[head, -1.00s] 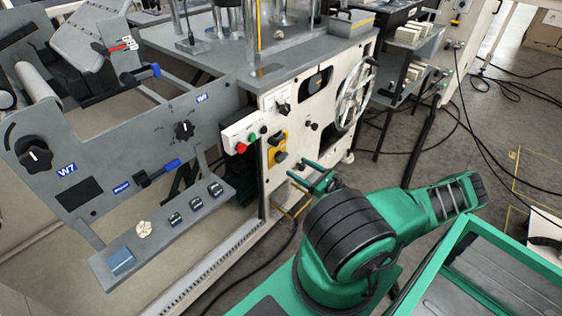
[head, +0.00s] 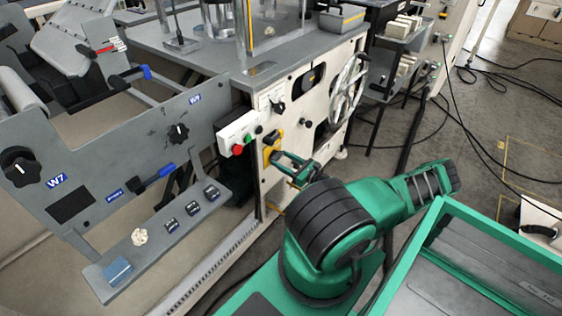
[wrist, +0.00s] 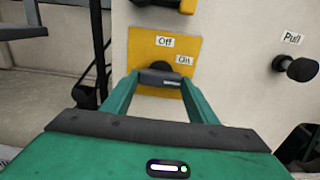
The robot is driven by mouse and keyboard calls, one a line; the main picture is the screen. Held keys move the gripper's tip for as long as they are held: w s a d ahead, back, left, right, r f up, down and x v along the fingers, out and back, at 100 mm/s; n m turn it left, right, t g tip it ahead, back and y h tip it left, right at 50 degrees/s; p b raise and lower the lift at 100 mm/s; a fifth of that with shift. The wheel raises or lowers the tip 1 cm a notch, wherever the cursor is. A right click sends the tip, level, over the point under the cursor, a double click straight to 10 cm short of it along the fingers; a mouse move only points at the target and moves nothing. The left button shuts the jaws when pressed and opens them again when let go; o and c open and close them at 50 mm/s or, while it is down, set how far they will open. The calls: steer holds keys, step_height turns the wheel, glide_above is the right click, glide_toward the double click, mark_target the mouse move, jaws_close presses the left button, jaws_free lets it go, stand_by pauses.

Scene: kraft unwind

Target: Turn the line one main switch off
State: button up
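The line one main switch is likely the yellow plate (wrist: 148,52) in the wrist view, labelled Off at the top and On at the right. Its dark handle (wrist: 160,77) lies about level, with one end near the On label. My gripper (wrist: 160,80) has its green fingers apart, one at each end of the handle; whether they touch it is unclear. In the head view the yellow plate (head: 267,156) is on the cream cabinet front, partly hidden by my gripper (head: 283,160).
A second switch (wrist: 165,4) sits just above in the wrist view. A black knob labelled Pull (wrist: 298,68) is to the right. A box with red and green buttons (head: 237,132) and a spoked handwheel (head: 347,92) flank the plate.

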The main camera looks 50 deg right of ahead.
steer(key=shift+n, duration=0.4)
steer(key=n, duration=0.3)
steer(key=shift+n, duration=0.3)
steer(key=n, duration=0.9)
steer(key=shift+s+f+n, duration=0.1)
steer(key=shift+n, duration=2.2)
steer(key=o, duration=1)
steer(key=shift+o, duration=0.2)
